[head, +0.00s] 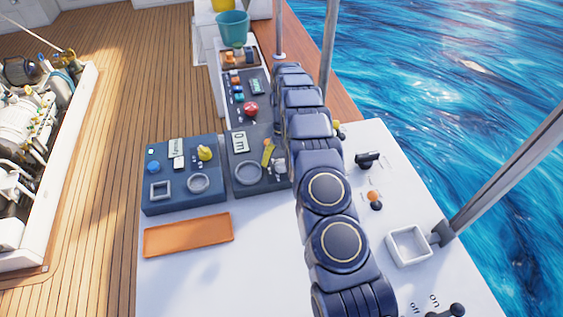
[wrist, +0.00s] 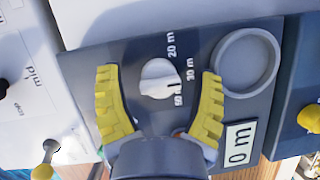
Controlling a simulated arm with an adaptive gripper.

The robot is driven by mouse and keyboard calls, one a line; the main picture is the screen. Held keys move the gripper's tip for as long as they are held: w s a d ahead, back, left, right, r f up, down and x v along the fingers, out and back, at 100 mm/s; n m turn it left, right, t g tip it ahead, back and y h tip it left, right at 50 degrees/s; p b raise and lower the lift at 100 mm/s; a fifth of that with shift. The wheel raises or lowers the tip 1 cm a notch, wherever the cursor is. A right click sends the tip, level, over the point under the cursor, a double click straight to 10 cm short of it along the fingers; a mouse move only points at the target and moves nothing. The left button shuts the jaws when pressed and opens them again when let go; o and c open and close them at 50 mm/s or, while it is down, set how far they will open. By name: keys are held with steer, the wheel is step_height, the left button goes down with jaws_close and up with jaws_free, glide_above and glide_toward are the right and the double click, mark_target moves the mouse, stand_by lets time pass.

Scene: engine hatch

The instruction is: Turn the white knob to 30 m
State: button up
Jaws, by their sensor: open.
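The white knob (wrist: 158,78) sits on a dark blue panel between my gripper's fingers in the wrist view. Labels 20 m, 30 m and a lower one that looks like 50 m curve along its right side. A small dark mark on the knob's lower right edge lies nearest the lowest label. My gripper (wrist: 158,72) is open, with one yellow finger on each side of the knob and visible gaps to it. In the head view my arm hides most of this spot; one yellow finger shows beside the arm.
A round ring holder (wrist: 246,62) and a "0 m" plate (wrist: 240,143) are right of the knob in the wrist view. A neighbouring panel carries a yellow knob (head: 205,152). An orange tray (head: 188,235) and a white square frame (head: 408,245) are on the white top. A yellow-tipped lever (wrist: 43,172) stands left.

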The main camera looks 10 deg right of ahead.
steer(key=v, duration=0.6)
steer(key=shift+w+f, duration=0.1)
steer(key=shift+v, duration=0.8)
steer(key=s+a+r+n+t, duration=0.1)
steer(key=s+a+r, duration=0.1)
steer(key=s+r, duration=0.6)
steer(key=s+a+r+n, duration=0.15)
steer(key=s+r, duration=0.35)
steer(key=r, duration=0.5)
steer(key=s+t+h, duration=0.1)
steer(key=s, duration=2.5)
steer(key=shift+s+r, duration=0.25)
steer(key=shift+r, duration=0.05)
steer(key=shift+a+n, duration=0.15)
steer(key=shift+n, duration=0.1)
